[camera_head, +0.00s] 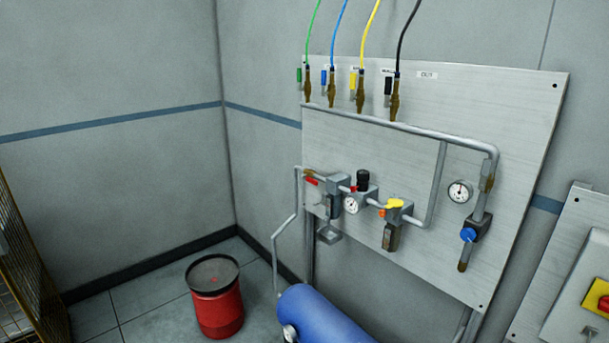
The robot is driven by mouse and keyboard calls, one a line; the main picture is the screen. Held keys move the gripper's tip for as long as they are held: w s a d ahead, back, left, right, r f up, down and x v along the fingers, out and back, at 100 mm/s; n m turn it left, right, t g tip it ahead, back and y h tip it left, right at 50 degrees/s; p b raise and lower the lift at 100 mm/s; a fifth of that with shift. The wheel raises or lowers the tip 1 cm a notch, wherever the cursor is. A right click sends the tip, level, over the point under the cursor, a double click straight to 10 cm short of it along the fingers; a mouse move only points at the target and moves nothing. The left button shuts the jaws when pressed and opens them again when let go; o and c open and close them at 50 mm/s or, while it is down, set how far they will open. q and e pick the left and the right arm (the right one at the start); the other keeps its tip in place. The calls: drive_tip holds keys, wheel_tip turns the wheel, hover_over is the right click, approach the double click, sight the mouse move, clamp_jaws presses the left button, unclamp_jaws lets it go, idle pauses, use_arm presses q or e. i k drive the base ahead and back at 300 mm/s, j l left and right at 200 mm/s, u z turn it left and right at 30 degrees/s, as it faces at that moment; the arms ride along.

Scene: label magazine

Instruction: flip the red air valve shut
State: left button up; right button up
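A small red valve handle (312,181) sits at the left edge of the grey wall panel (400,145), where the air pipe enters a row of fittings. The handle looks roughly in line with the pipe, tilted slightly down to the right. A second small red part (349,189) shows further right, beside a black-topped regulator (362,183) with a gauge. Neither of my grippers shows in the head view.
A blue tank (325,318) stands below the panel. A red drum (217,298) stands on the floor to the left. A yellow mesh fence (30,265) is at the far left. A grey box with a red button (603,303) is at the right. Open floor lies between fence and drum.

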sight(312, 181)
drive_tip(key=i+j, duration=0.35)
drive_tip(key=i, duration=0.15)
drive_tip(key=i+j+u, duration=0.1)
drive_tip(key=i+j, duration=0.25)
drive_tip(key=i, duration=0.2)
drive_tip(key=i+j, duration=0.3)
drive_tip(key=i, duration=0.2)
drive_tip(key=i+j+u, duration=0.1)
drive_tip(key=i+j, duration=0.2)
drive_tip(key=i, duration=0.25)
